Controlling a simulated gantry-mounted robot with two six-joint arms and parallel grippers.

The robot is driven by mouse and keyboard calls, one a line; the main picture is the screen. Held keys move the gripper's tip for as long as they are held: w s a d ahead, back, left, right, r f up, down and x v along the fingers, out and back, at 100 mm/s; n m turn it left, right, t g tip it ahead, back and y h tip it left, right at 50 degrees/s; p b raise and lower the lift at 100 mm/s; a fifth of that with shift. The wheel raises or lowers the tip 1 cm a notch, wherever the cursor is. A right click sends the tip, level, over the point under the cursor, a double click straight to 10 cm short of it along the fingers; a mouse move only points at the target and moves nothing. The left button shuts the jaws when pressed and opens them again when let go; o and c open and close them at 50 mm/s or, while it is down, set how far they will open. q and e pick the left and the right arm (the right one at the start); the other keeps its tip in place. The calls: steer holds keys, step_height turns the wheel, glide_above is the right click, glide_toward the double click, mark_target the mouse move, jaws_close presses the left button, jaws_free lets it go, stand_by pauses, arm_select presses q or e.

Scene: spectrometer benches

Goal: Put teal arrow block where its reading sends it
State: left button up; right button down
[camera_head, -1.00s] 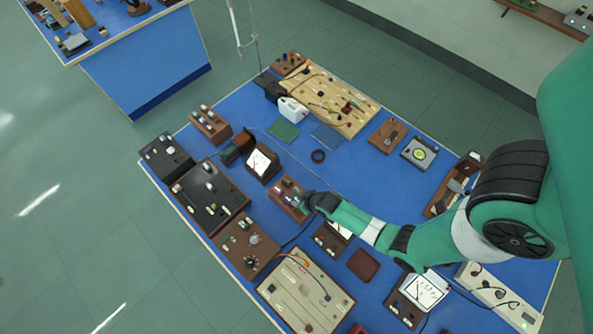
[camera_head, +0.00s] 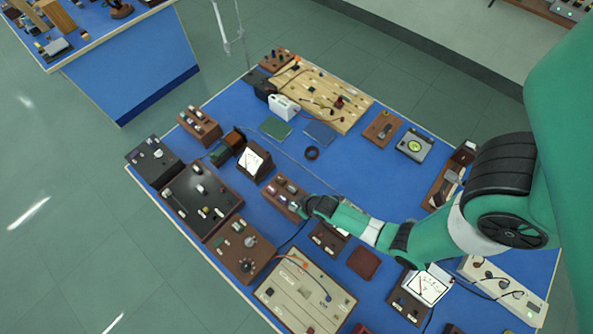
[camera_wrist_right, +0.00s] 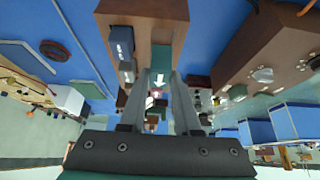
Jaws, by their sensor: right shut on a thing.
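The teal arrow block (camera_wrist_right: 161,62), with a white arrow on it, is between the fingers of my right gripper (camera_wrist_right: 160,88) in the right wrist view. The gripper is shut on it. The block is over or at a brown wooden rack (camera_wrist_right: 128,12); I cannot tell whether it still touches it. In the head view my right gripper (camera_head: 302,207) is at the right end of this rack (camera_head: 281,189), and the block is hardly visible there. My left gripper is not in view.
A white-faced meter (camera_head: 254,159) stands left of the rack, and another meter (camera_head: 428,286) is at the front right. A green mat (camera_head: 275,127), a blue mat (camera_head: 320,132) and a dark red mat (camera_head: 363,263) look empty. A black ring (camera_head: 312,153) lies near the blue mat.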

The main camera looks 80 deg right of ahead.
steer(key=shift+f+b, duration=1.35)
steer(key=shift+f, duration=0.4)
steer(key=c, duration=0.5)
jaws_free()
steer(key=shift+c, duration=0.2)
steer(key=shift+r, duration=0.1)
steer(key=shift+s+a+r, duration=0.1)
steer(key=shift+r, duration=0.2)
steer(key=p+v, duration=0.3)
steer(key=v, duration=0.7)
steer(key=shift+s+r, duration=0.2)
steer(key=shift+r, duration=0.15)
